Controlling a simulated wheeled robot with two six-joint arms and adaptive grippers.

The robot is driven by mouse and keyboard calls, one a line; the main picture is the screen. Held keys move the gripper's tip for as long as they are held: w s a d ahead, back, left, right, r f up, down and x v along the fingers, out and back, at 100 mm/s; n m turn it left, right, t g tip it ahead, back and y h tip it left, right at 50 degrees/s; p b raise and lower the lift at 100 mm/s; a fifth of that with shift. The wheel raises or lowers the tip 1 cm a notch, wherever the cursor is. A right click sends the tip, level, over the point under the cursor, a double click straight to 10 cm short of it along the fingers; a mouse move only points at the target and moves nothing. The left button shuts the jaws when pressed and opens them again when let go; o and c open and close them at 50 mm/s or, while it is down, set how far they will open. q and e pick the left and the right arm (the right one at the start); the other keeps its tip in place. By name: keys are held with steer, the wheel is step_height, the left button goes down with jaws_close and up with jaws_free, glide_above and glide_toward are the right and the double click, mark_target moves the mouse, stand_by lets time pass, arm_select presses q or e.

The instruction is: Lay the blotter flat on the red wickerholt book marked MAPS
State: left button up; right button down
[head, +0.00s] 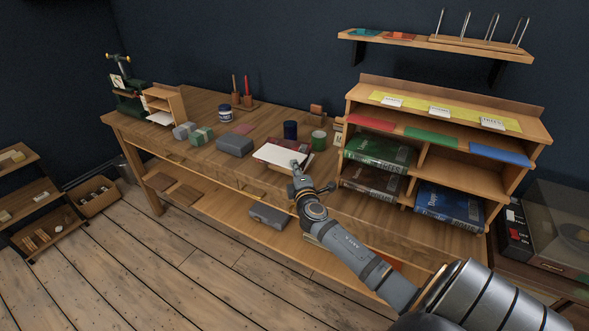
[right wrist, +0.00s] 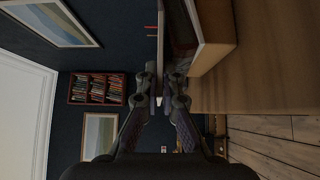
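The blotter (head: 276,154) is a thin pale sheet near the front edge of the workbench in the head view. It shows edge-on in the right wrist view (right wrist: 160,40), between the fingers. My right gripper (head: 296,168) is shut on its near right side. A red edge (head: 287,142) shows just behind the blotter and appears to be the red book under it. In the right wrist view a thick book-like block (right wrist: 213,40) lies just below the sheet, with a narrow gap. The MAPS marking is hidden. My left gripper is not in view.
A grey box (head: 234,145) lies left of the blotter. A shelf unit (head: 481,168) with green, brown and blue books stands to the right.

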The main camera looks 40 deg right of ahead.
steer(key=shift+s+d+f, duration=0.1)
steer(key=shift+f, duration=0.25)
steer(key=c, duration=1.6)
jaws_free()
steer(key=shift+c, duration=0.2)
steer(key=shift+o, duration=1)
steer(key=shift+d+f, duration=0.1)
steer(key=shift+f, duration=0.05)
steer(key=shift+w+d, duration=0.1)
steer(key=shift+w, duration=0.15)
steer(key=shift+s+a+r, duration=0.2)
steer(key=shift+s+a, duration=0.1)
steer(key=shift+s, duration=0.1)
steer(key=shift+p+v, duration=0.3)
steer(key=shift+v, duration=2.3)
